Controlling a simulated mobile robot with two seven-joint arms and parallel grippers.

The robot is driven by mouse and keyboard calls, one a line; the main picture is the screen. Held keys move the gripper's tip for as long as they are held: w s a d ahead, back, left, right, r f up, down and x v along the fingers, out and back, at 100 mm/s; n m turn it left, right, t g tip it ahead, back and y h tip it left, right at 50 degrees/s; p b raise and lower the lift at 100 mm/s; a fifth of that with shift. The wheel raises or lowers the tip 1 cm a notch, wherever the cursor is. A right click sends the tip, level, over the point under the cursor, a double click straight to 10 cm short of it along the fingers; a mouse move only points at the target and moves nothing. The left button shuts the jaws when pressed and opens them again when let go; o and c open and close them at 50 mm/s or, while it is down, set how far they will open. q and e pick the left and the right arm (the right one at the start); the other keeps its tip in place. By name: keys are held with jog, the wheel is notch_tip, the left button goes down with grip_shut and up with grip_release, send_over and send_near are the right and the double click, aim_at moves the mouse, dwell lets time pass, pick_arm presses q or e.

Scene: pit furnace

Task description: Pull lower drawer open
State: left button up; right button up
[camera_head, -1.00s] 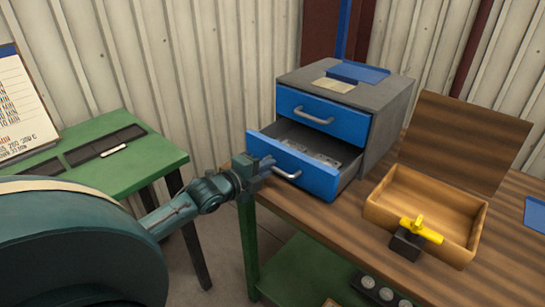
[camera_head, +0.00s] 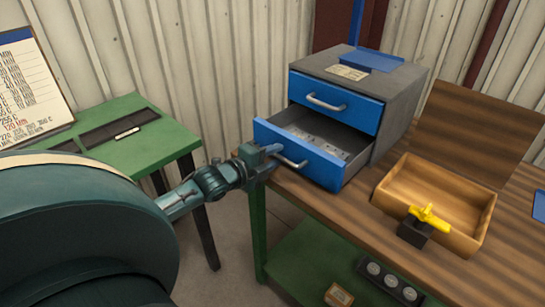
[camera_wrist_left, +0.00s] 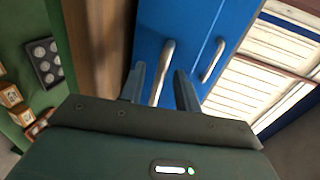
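The blue lower drawer (camera_head: 312,155) stands pulled partway out of the grey cabinet (camera_head: 393,105), and small light objects show inside. Its metal handle (camera_head: 291,159) is on the front; it also shows in the left wrist view (camera_wrist_left: 165,62). My left gripper (camera_head: 271,150) is at this handle. In the left wrist view, its fingers (camera_wrist_left: 160,80) are apart, one on each side of the handle, with a visible gap on the left side. The closed upper drawer (camera_head: 335,102) is above. My right gripper is not in view.
The cabinet stands on a wooden bench (camera_head: 330,210). A wooden box (camera_head: 440,197) and a yellow-handled item (camera_head: 430,217) are to the right. Floor is open between table and bench.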

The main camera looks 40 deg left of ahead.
pick_arm(q)
jog(key=v, duration=1.3)
jog(key=shift+p, duration=0.4)
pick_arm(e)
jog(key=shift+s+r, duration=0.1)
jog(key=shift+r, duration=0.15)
pick_arm(q)
jog(key=shift+s+a, duration=0.1)
jog(key=s+d+f+n+g+p, duration=0.3)
jog(key=s+d+f+n, duration=0.1)
jog(key=d+f+n, duration=0.55)
jog(key=s+d+f+n+g+h, duration=0.1)
jog(key=d+f+n, duration=0.1)
jog(key=d, duration=0.6)
jog(key=s+d+f+n+g+h+p, duration=0.1)
jog(key=s+d+f+n, duration=0.1)
jog(key=d, duration=0.6)
jog(key=shift+f+n, duration=0.45)
jog(key=shift+n, duration=0.7)
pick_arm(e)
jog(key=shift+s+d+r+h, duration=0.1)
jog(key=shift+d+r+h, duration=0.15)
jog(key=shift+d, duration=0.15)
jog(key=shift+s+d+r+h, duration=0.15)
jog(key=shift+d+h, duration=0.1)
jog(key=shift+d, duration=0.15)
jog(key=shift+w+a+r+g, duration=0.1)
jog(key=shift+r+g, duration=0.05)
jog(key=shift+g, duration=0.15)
